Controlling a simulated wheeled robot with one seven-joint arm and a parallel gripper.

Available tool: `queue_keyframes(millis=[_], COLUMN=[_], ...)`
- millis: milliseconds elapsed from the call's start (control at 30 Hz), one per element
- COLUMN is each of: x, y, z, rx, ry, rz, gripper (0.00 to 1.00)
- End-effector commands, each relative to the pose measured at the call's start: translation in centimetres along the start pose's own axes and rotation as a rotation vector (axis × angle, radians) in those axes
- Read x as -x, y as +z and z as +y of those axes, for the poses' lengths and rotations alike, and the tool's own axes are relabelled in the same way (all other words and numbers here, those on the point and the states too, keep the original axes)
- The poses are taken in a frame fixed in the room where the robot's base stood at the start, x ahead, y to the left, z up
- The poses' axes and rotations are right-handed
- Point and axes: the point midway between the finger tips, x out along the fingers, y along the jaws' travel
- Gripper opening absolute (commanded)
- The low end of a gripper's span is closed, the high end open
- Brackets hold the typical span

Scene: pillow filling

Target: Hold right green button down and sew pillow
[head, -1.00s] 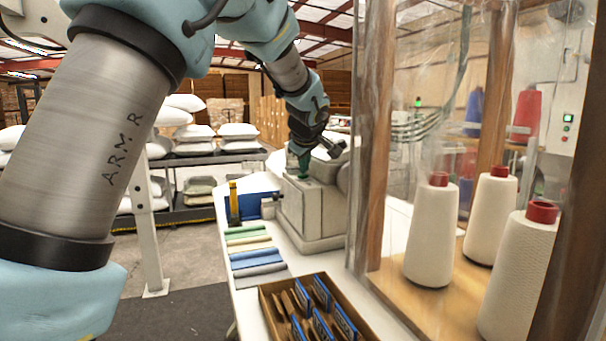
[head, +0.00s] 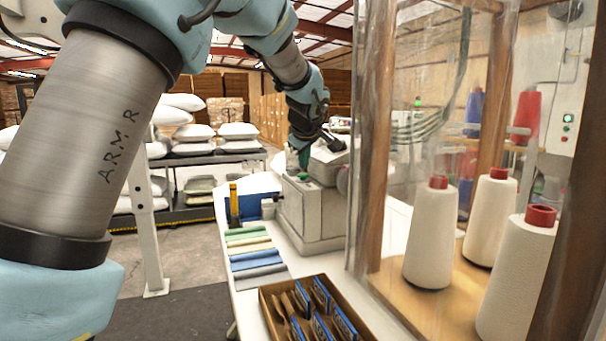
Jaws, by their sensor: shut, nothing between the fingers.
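The grey sewing machine (head: 312,215) stands on the white table. A green button (head: 302,177) shows on the machine's top, directly under my gripper. My gripper (head: 303,164) is shut and empty, pointing down at this button from above. I cannot tell whether the fingertips touch it or hover just over it. Whether a second green button is behind the gripper is hidden. No pillow is clearly visible at the machine; white pillows (head: 238,131) lie stacked on a dark rack in the background.
A cardboard box (head: 264,306) with blue-labelled packets sits at the table's front. Folded cloths (head: 256,262) lie on its left side, near a blue and yellow item (head: 234,205). A clear-walled wooden cabinet with white thread cones (head: 431,232) stands close on the right.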

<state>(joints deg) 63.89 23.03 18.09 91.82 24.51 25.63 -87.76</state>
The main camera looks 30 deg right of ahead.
Motion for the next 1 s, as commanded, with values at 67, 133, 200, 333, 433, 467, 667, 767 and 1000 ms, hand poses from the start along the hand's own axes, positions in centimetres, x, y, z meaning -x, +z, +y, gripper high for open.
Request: queue_keyframes(millis=[67, 133, 200, 333, 433, 467, 667, 767, 1000], x=[0.0, 0.0, 0.0, 0.2, 0.7, 0.9, 2.3, 2.9, 3.5], y=[0.0, 0.0, 0.0, -0.1, -0.5, -0.7, -1.7, -2.1, -2.5], z=[0.0, 0.0, 0.0, 0.2, 0.5, 0.7, 1.7, 2.1, 2.5], rx=[0.0, 0.0, 0.0, 0.001, 0.001, 0.002, 0.001, 0.001, 0.0], ry=[0.0, 0.0, 0.0, 0.001, 0.001, 0.001, 0.002, 0.002, 0.0], rz=[0.0, 0.0, 0.0, 0.0, 0.0, 0.0, 0.0, 0.001, 0.0], gripper=[0.0, 0.0, 0.0, 0.0, 0.0, 0.0, 0.0, 0.0, 0.0])
